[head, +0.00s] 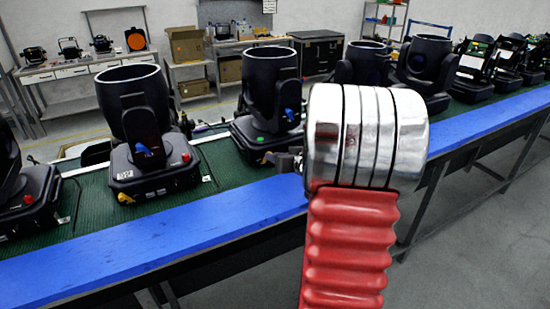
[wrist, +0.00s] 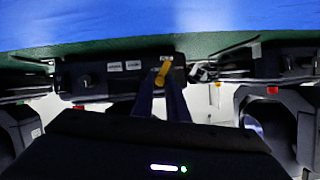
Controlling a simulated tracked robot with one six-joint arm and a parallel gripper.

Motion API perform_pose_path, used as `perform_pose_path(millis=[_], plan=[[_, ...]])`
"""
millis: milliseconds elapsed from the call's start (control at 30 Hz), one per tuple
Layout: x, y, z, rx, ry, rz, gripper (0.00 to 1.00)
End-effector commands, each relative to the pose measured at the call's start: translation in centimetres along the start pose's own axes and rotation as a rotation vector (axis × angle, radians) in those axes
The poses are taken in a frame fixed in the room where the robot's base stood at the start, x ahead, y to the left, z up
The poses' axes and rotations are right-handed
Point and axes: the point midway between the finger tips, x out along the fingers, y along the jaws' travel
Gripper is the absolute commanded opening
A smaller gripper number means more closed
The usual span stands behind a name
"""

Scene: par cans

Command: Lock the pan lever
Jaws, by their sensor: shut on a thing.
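The pan lever is a small yellow lever on the base of the middle par can (head: 270,75). The lever (head: 267,158) shows at the base's front edge. In the wrist view, which looks upside down, the yellow lever (wrist: 162,72) lies between my fingertips. My gripper (head: 283,160) is shut on the lever, beside the base. In the head view it is mostly hidden behind my own red and silver arm. In the wrist view its two dark fingers (wrist: 161,88) reach the base's side. The same can carries a blue lever (head: 289,114) on its yoke.
Several par cans stand in a row on a green conveyor (head: 85,205). The left one (head: 135,90) has its own yellow lever (head: 125,198). A blue rail (head: 150,245) runs along the near edge. Neighbouring cans flank my gripper in the wrist view. Workbenches and cardboard boxes stand behind.

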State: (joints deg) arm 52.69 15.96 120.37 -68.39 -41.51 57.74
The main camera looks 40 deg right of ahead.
Motion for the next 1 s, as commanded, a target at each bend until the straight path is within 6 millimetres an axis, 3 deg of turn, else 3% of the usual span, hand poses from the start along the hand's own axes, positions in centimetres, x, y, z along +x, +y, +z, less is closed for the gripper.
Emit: perform_pose_path(millis=[200,233,467,767,1000], plan=[[0.0,0.2,0.0,0.001,0.0,0.004,0.0],[0.0,0.2,0.0,0.001,0.0,0.004,0.15],[0.0,0.1,0.0,0.0,0.0,0.003,0.32],[-0.1,0.1,0.0,-0.001,0.001,0.002,0.32],[-1.9,0.1,-0.1,-0.001,0.002,0.004,0.32]])
